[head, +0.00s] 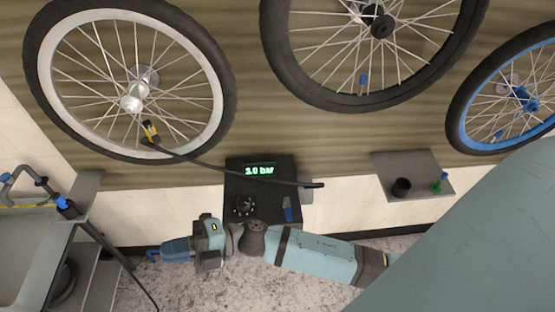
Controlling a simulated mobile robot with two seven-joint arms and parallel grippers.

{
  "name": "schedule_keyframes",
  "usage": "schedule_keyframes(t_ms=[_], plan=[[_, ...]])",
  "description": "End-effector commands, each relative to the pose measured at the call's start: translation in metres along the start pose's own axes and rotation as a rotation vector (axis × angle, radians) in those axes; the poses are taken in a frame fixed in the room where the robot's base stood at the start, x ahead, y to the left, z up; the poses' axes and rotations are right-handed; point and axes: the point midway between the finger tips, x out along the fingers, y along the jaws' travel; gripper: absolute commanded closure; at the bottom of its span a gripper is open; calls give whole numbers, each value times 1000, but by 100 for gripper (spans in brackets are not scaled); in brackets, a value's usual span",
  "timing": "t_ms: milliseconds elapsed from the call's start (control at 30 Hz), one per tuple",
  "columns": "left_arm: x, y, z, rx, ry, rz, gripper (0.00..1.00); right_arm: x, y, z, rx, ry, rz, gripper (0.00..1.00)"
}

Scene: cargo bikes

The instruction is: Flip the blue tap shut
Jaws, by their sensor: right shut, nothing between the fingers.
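A small blue lever (287,209), likely the blue tap, stands at the right front of a black box (275,185). It points roughly up and down in the picture; whether it is open or shut I cannot tell. My right gripper (163,251) is shut and empty, left of and below the box, its blue fingers pointing left. It is apart from the lever, and my right forearm passes just below the box. My left gripper is not in view.
The box shows "3.0 bar" and has a dark knob (245,206). A black hose (225,172) runs from it to the left wheel (210,60). A shelf (430,187) holds a black cup and a green item. A grey basin (32,240) with a blue-ended pipe is at left.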

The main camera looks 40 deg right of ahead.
Motion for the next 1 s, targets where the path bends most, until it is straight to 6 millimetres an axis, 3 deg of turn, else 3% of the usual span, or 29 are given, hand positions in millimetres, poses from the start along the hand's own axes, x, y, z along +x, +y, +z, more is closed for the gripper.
schedule_keyframes(t_ms=[67,167,233,300,367,500,600,767,1000], plan=[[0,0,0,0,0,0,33,12,-13,-20,-210,282,-183,100],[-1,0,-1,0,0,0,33,-4,-43,-28,-432,608,-470,100],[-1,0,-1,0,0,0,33,-31,-61,-16,-560,808,-707,100],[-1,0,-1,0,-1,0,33,-65,-69,9,-656,973,-966,100],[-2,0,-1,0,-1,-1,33,-95,-66,36,-712,1078,-1188,100],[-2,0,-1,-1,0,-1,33,-152,-34,93,-757,1202,-1640,100],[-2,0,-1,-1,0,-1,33,-176,-9,118,-749,1224,-1858,100],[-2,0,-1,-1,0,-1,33,-190,10,133,-732,1226,-2005,100],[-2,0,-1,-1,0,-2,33,-190,11,134,-731,1226,-2010,100]])
